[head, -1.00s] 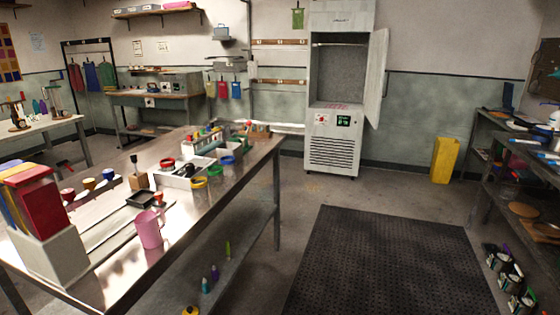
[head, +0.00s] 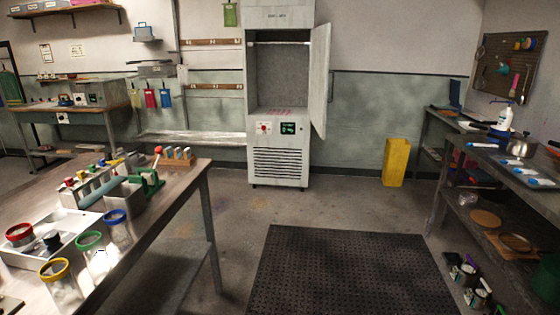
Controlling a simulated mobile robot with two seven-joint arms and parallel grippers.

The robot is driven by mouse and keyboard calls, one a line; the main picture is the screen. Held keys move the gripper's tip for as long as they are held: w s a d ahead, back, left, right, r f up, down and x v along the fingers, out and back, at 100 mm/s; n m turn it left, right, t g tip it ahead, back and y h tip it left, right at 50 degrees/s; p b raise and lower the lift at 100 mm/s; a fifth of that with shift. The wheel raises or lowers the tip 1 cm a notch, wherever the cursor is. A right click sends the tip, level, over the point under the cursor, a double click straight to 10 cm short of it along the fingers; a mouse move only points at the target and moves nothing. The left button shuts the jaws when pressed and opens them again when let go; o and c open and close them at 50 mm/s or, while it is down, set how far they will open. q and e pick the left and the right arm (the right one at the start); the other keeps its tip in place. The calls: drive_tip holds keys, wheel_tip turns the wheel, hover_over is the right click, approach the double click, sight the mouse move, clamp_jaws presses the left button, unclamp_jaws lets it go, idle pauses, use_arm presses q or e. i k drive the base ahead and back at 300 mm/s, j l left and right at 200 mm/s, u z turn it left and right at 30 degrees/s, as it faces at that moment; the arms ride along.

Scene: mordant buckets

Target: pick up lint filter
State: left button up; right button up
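I cannot make out a lint filter for certain in the head view. A tall grey drying cabinet (head: 278,180) stands against the back wall with its door (head: 320,80) swung open to the right. Its upper chamber looks empty apart from a rail near the top. Some small reddish marks or a flat piece (head: 276,111) show on the ledge at the chamber's bottom, too small to identify. A louvred grille (head: 279,161) is below the control panel (head: 289,128). Neither of my grippers is in view.
A metal worktable (head: 185,190) with jars, a tray and racks fills the left. A dark perforated mat (head: 345,275) lies on the floor before the cabinet. A yellow bin (head: 396,162) stands by the back wall. Shelving (head: 500,215) with pans and tins lines the right. Floor between is clear.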

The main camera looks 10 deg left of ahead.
sight(147, 30)
drive_tip(key=i, duration=3.3)
drive_tip(key=i+l+u, duration=0.15)
drive_tip(key=i, duration=0.5)
drive_tip(key=i+u, duration=0.95)
drive_tip(key=i+j+u, duration=0.1)
drive_tip(key=i+u, duration=0.35)
drive_tip(key=i+l+u, duration=0.15)
drive_tip(key=i+u, duration=0.3)
drive_tip(key=i+l+u, duration=0.1)
drive_tip(key=i+u, duration=0.15)
drive_tip(key=i, duration=1.15)
drive_tip(key=i+j+z, duration=0.1)
drive_tip(key=i+z, duration=0.15)
drive_tip(key=i, duration=0.35)
drive_tip(key=i+j+z, duration=0.2)
drive_tip(key=i, duration=0.4)
drive_tip(key=i+j+z, duration=0.15)
drive_tip(key=i+z, duration=0.25)
drive_tip(key=i+j+z, duration=0.4)
drive_tip(key=l, duration=0.05)
